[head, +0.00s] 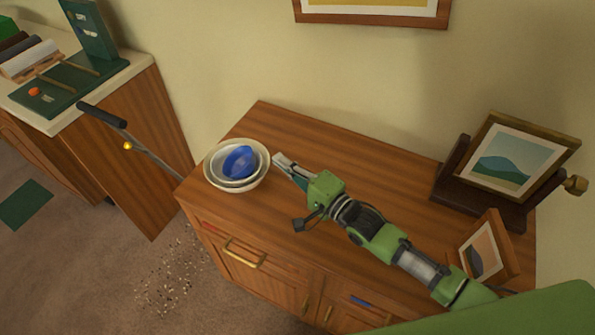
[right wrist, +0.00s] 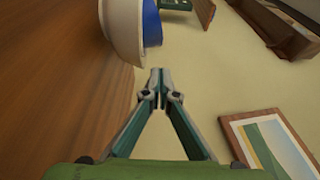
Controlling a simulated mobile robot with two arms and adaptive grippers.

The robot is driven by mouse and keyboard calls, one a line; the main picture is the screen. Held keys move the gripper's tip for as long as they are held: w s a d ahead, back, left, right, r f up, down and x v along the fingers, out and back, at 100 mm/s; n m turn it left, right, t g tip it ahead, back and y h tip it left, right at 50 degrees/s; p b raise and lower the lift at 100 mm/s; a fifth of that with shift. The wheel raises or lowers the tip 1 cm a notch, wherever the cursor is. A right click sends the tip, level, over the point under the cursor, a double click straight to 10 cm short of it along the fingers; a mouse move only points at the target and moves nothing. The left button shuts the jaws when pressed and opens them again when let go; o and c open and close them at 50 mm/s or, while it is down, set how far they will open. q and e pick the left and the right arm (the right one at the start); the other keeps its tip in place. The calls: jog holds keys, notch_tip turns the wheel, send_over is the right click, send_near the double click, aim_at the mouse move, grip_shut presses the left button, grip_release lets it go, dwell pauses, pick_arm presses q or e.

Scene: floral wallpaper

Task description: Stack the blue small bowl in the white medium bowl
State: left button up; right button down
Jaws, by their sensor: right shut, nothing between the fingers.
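The blue small bowl (head: 239,161) sits tilted inside the nested white bowls on the wooden cabinet. A white bowl (head: 217,172) directly surrounds it, and a larger pale bowl (head: 208,177) lies outside that one. My right gripper (head: 278,159) is shut and empty just right of the bowls, apart from the blue bowl. In the right wrist view, its fingertips (right wrist: 158,72) meet, with the outer pale bowl (right wrist: 121,30) and a strip of the blue bowl (right wrist: 151,22) beyond them. My left gripper is not in view.
The wooden cabinet top (head: 300,135) is clear behind my right arm. A framed picture (head: 503,160) on a dark wooden stand and a smaller frame (head: 485,250) stand at the right. A counter with a green board (head: 62,85) is at the left.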

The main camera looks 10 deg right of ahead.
aim_at(250, 161)
jog(key=a, duration=0.2)
jog(key=w+a+p, duration=0.1)
jog(key=a, duration=0.1)
jog(key=shift+w+a+r, duration=0.1)
jog(key=shift+r, duration=0.05)
jog(key=shift+w+a, duration=0.1)
jog(key=shift+a, duration=0.05)
jog(key=shift+w+a, duration=0.2)
jog(key=shift+a, duration=1.55)
jog(key=shift+d, duration=0.15)
